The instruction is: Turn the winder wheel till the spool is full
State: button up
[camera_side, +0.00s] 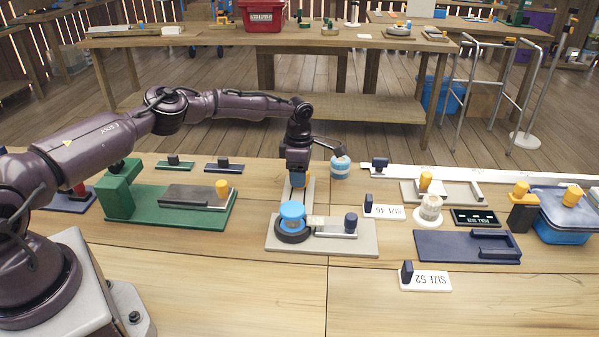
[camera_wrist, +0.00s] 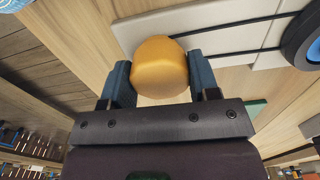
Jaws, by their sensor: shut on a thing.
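The orange knob (camera_wrist: 160,67) is between the two blue fingers of my gripper (camera_wrist: 158,85) in the wrist view. My gripper is shut on it, and it also shows in the side view (camera_side: 298,180). Beside and in front of it in the side view is a black wheel (camera_side: 292,236) with a blue round top (camera_side: 291,212), on a pale grey base plate (camera_side: 365,246). The wheel's black rim and blue hub show at the right edge of the wrist view (camera_wrist: 306,42). Dark lines run from near the knob toward it. How the knob joins the wheel is hidden.
A dark blue knob (camera_side: 351,222) stands on the plate's right part. A green fixture (camera_side: 165,218) is at left, a navy tray (camera_side: 440,250) at right. The front of the table is clear.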

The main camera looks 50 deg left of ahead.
jog(key=shift+m, duration=0.3)
jog(key=o, duration=0.9)
notch_tip(320, 180, up, 13)
jog(key=shift+r, duration=0.1)
dwell(0.4)
